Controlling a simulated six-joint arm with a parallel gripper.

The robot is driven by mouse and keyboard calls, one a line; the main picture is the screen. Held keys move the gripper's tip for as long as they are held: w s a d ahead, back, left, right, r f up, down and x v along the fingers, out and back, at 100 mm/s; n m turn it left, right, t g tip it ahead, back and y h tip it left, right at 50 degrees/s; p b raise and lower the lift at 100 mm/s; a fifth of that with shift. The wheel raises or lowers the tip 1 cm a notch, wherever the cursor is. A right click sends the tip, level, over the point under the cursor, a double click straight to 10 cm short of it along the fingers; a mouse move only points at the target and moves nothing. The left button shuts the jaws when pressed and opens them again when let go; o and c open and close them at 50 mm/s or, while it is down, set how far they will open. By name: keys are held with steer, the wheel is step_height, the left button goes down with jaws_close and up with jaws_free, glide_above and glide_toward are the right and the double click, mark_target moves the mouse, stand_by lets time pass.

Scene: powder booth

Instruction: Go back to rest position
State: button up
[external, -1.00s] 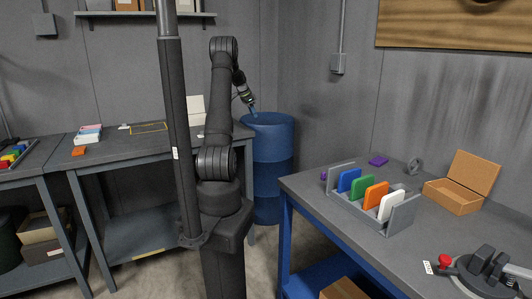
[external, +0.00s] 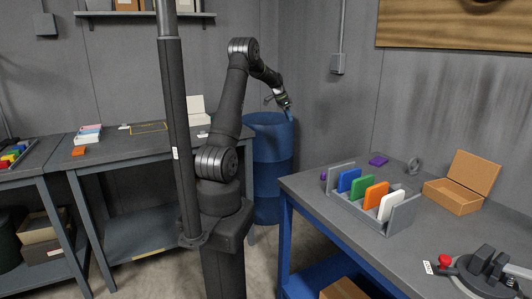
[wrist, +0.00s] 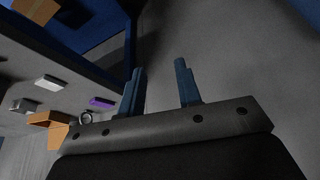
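My gripper (external: 288,108) is in front of the blue barrel's top in the external view, raised and clear of both tables. In the wrist view its two blue fingers (wrist: 159,85) stand apart with nothing between them. My arm is bent at the elbow, with the forearm sloping down to the right.
A blue barrel (external: 272,160) stands in the corner behind my arm. The right table (external: 440,232) holds a grey rack (external: 352,212) with coloured plates, a purple plate (external: 378,160), an open cardboard box (external: 455,198) and a clamp device (external: 490,266). A dark pole (external: 176,130) stands left of my arm.

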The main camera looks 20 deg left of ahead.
steer(key=s+d, duration=0.2)
steer(key=d, duration=0.7)
steer(key=s+d+m, duration=0.1)
steer(key=d, duration=0.8)
steer(key=shift+s+f, duration=0.35)
steer(key=shift+f, duration=0.05)
